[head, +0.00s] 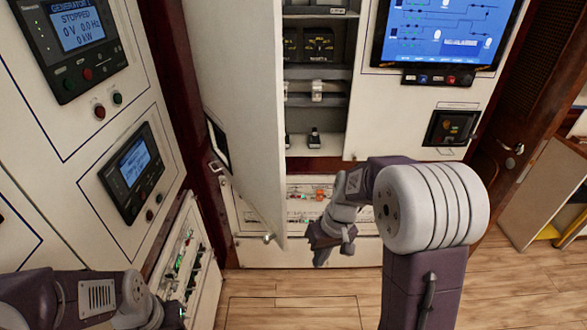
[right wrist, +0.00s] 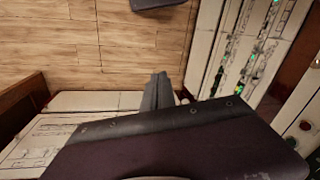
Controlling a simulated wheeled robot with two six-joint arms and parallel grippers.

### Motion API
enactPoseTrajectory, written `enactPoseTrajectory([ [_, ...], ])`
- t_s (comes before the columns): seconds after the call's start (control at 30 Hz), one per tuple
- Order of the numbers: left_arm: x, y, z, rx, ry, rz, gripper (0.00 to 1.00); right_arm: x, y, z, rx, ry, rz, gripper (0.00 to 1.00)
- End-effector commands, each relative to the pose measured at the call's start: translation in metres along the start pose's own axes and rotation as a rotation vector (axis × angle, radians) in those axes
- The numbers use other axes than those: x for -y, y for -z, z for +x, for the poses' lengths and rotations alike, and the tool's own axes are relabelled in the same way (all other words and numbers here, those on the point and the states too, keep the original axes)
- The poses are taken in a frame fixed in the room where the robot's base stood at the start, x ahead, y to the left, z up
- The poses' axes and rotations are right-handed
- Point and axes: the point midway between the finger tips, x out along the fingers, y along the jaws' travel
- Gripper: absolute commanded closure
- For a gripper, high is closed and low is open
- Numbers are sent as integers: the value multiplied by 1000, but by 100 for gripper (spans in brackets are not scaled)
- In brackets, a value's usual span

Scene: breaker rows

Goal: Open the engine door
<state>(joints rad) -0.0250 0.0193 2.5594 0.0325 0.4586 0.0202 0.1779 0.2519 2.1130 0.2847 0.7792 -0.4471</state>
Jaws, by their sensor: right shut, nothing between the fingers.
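A tall white door panel (head: 232,80) stands swung out in the head view, beside open shelves. A handle (head: 219,168) shows near its lower left part. No label shows, so I cannot tell whether this is the engine door. My right gripper (head: 321,258) is to the right of the panel's lower end, apart from it in the picture, in front of the low breaker panel. Its fingers also show in the right wrist view (right wrist: 158,90), shut and empty. My left arm comes in at the bottom left; its fingers are out of the picture.
Generator panels (head: 85,45) with screens line the left wall. An open breaker box (head: 190,260) sits low at the left, and another breaker panel (head: 300,191) is low behind my right gripper. A brown wooden door (head: 500,175) is at the right. The wooden floor (head: 300,290) is clear.

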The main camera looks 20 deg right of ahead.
Motion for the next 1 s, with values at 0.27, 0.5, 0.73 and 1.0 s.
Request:
enactPoseTrajectory([
  [0.27,-2,8,-85,1,0,0,64,-10,75,-112,-85,202,-142,100],
  [0.5,-2,14,-132,0,0,0,64,-28,125,-192,-246,348,-330,100],
  [0.73,-2,13,-129,1,0,0,64,-29,130,-193,-271,364,-365,100],
  [1.0,-3,15,-145,1,0,0,64,-10,137,-154,-265,366,-365,100],
])
